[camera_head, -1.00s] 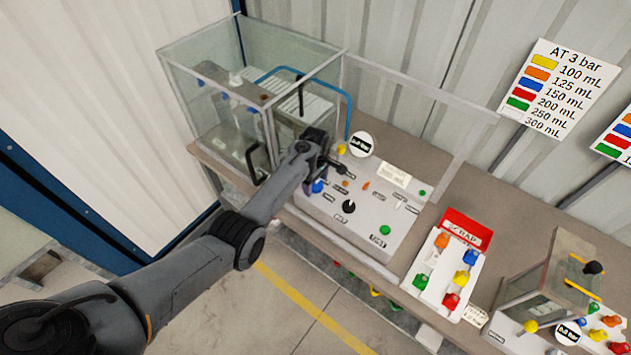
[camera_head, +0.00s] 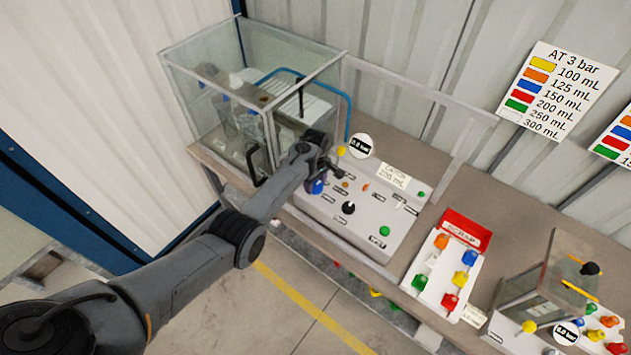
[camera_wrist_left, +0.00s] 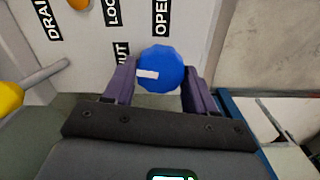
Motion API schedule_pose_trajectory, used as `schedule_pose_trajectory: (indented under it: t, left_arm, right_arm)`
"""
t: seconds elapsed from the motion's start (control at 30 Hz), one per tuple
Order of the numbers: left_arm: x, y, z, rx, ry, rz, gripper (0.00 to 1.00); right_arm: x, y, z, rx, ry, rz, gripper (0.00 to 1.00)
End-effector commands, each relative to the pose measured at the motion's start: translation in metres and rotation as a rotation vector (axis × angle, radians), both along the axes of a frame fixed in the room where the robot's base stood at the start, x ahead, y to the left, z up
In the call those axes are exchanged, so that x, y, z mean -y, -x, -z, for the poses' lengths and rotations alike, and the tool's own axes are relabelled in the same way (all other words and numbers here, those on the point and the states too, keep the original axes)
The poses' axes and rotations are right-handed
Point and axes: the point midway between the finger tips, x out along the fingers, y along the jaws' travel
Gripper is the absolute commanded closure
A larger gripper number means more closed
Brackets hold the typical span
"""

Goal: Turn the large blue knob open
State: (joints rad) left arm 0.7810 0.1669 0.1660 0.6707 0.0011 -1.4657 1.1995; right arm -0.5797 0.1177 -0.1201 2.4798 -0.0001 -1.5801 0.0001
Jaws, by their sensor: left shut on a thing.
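The large blue knob (camera_wrist_left: 161,69) sits on the pale panel in the left wrist view, with a white mark on its left part. Labels "OPEN" and "SHUT" show on the panel near it, partly cut off or covered. My left gripper (camera_wrist_left: 160,80) has its two fingers on either side of the knob, shut on it. In the head view the knob (camera_head: 317,187) shows just below my left gripper (camera_head: 325,172) at the left end of the control panel (camera_head: 325,213). My right gripper is not in view.
A glass tank (camera_head: 205,110) stands left of the panel, close to my left gripper. A small yellow knob (camera_head: 341,151) and a round gauge (camera_head: 361,146) are just behind it. A tray of coloured plugs (camera_head: 437,262) and a second pump unit (camera_head: 560,290) stand to the right.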

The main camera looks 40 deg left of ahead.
Motion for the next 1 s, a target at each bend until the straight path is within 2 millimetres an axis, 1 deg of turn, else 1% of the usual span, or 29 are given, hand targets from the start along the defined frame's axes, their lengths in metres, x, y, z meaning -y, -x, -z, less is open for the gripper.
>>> schedule_pose_trajectory:
  t: [0.1, 0.4, 1.0]
  left_arm:
    - [0.0, 0.0, -0.003, -0.002, 0.0, 0.096, 0.74]
    - [0.0, 0.0, -0.002, -0.001, 0.001, 0.38, 0.74]
    - [0.0, 0.0, -0.001, -0.001, 0.0, 0.95, 0.74]
  right_arm:
    - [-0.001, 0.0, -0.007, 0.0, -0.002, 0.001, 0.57]
    - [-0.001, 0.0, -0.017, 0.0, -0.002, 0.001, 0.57]
    - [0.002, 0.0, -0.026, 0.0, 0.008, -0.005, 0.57]
